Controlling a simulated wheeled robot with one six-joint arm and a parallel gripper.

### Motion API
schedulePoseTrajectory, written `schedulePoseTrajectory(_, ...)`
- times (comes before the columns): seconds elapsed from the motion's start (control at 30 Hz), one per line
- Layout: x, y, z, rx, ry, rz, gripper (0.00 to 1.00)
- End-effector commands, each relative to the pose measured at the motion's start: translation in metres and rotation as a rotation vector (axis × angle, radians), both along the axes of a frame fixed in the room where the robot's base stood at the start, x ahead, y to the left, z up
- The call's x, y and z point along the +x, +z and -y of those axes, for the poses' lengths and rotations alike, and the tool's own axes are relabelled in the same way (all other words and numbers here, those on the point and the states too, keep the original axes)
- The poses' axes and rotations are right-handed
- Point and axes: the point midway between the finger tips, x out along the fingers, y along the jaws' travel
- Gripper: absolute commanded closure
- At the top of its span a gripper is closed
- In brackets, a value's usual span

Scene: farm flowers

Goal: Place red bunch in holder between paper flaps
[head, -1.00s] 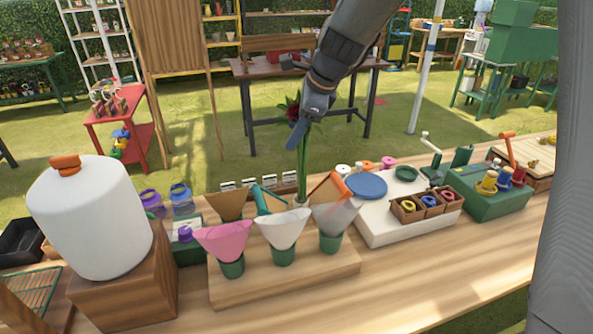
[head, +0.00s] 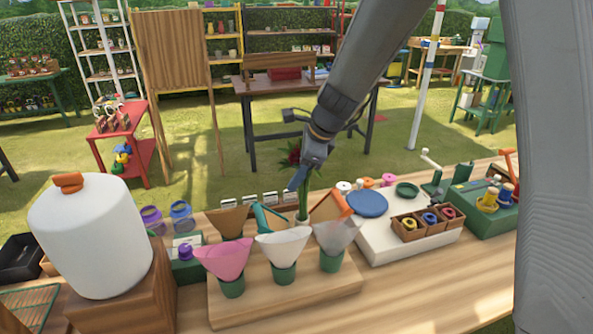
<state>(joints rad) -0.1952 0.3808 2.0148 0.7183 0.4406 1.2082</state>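The red bunch (head: 304,203) has dark red blooms beside my gripper and green stems hanging upright below it. My gripper (head: 297,181) seems shut on the stems just under the blooms; the fingers are small and partly hidden. Three green holders stand on a wooden block, with a pink paper (head: 224,259), a white paper (head: 283,246) and a translucent grey paper (head: 337,235) at the front. Behind them stand a brown flap (head: 228,222), a teal flap (head: 268,217) and an orange flap (head: 330,207). The stems' lower ends show between the teal and orange flaps, behind the white paper.
A big white canister (head: 92,238) with an orange cap stands on a wooden box at left. A white board with a blue disc (head: 367,204) and small boxes of coloured rolls lies at right. The table's front strip is clear.

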Motion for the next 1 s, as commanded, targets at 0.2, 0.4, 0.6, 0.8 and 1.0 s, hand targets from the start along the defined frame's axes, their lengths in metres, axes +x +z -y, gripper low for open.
schedulePoseTrajectory(0.2,0.0,0.0,0.0,0.0,0.0,0.0,0.32)
schedulePoseTrajectory(0.4,0.0,0.002,0.0,0.0,0.0,0.0,0.32)
schedulePoseTrajectory(0.6,-0.005,0.021,0.007,0.001,-0.001,0.004,0.32)
schedulePoseTrajectory(0.8,-0.018,0.056,0.021,0.001,-0.001,0.005,0.32)
schedulePoseTrajectory(1.0,-0.029,0.087,0.033,0.001,-0.001,0.003,0.32)
